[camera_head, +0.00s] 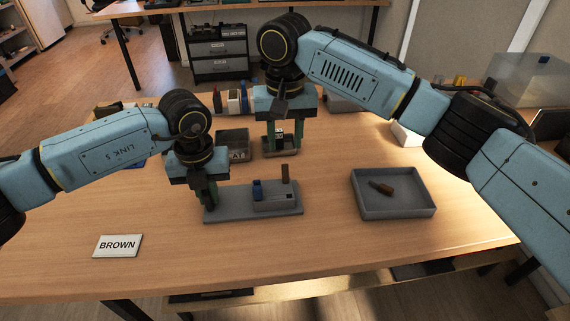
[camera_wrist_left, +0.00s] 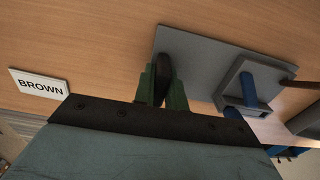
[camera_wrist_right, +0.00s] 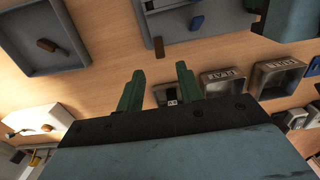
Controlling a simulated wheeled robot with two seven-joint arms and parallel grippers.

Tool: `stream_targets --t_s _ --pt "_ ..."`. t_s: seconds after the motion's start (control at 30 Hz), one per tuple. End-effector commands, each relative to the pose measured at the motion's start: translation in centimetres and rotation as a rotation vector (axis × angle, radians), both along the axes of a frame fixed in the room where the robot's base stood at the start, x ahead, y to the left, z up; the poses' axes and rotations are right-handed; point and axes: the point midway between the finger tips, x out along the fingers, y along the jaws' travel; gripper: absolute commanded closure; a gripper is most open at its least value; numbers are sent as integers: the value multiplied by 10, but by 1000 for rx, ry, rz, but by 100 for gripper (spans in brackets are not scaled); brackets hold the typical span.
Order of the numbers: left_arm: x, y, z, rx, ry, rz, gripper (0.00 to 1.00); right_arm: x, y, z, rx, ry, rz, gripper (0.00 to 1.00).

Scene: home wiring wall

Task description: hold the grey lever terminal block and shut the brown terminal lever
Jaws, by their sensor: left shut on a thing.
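The grey terminal block (camera_head: 275,204) sits on a flat grey base plate (camera_head: 236,213) on the table. Its brown lever (camera_head: 285,173) stands upright at the back; a blue lever (camera_head: 257,190) is at its left. My left gripper (camera_head: 209,197) is shut on a dark upright grip (camera_wrist_left: 164,72) at the plate's left end. The block (camera_wrist_left: 234,78) and blue lever (camera_wrist_left: 250,92) lie to the right in the left wrist view. My right gripper (camera_head: 281,140) is behind the block, over a small bin; its fingers are apart and empty in the right wrist view (camera_wrist_right: 158,88).
A grey tray (camera_head: 392,212) with a small brown piece (camera_head: 381,187) stands at right. A white BROWN card (camera_head: 117,246) lies front left. Small labelled bins (camera_head: 234,143) stand behind the plate. The table in front of the plate is clear.

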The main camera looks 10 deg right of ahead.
Motion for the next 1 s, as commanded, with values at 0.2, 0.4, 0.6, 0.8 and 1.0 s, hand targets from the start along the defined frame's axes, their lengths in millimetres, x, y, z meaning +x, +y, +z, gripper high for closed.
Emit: stream_targets --t_s 0.2,0.4,0.6,0.8,1.0 --pt "0 0 0 -1 -1 0 100 0 -1 -45 -1 1 0 64" --pt "0 0 0 -1 -1 0 100 0 -1 -72 0 -1 -1 64" --pt "0 0 0 -1 -1 0 100 0 0 -80 1 -2 0 64" --pt "0 0 0 -1 -1 0 100 1 0 -81 1 -2 0 64" --pt "0 0 0 -1 -1 0 100 1 0 -80 1 -2 0 87"
